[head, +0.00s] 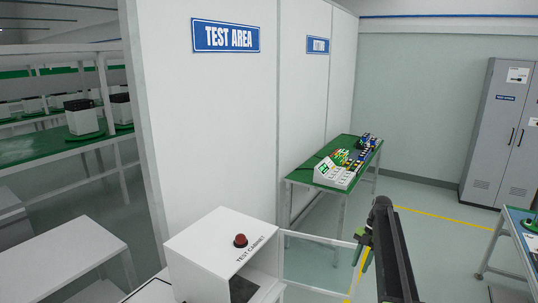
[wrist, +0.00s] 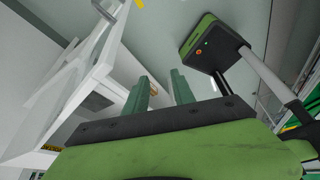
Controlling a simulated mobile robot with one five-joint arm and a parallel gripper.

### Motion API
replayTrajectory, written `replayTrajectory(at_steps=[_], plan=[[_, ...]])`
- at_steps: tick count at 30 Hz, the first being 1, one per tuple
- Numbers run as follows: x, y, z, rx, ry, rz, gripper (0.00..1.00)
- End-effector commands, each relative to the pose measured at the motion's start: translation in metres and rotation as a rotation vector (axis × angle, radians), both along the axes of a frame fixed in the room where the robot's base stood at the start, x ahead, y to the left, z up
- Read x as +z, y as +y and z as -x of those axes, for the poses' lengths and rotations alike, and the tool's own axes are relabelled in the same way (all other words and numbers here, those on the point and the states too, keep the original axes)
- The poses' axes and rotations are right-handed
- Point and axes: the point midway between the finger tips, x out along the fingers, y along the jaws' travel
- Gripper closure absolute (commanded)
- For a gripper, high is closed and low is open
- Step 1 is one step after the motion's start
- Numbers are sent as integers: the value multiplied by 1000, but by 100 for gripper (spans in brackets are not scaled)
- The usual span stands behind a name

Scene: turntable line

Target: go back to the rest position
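My gripper (head: 358,256) shows at the end of my dark arm in the lower right of the head view, just right of the test cabinet's clear door. In the wrist view, its two green fingers (wrist: 161,84) stand apart with nothing between them. The white test cabinet (head: 212,248) stands at the bottom centre of the head view, with a red button (head: 240,240) on top. Its clear door (head: 318,264) stands open to the right. A dark object (head: 243,289) shows partly inside; the picture's bottom edge cuts it off.
A green-topped table (head: 300,173) with a white sloped box (head: 335,176) and colourful small items stands by the partition wall (head: 215,120). A blue-edged bench (head: 513,250) is at the right, and a grey locker (head: 500,135) behind it. Open floor (head: 440,225) lies between.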

Motion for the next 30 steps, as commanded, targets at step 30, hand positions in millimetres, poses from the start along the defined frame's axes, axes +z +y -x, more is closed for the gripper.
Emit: replayTrajectory(at_steps=[30], plan=[[-121,182,256,-2033,155,451,69]])
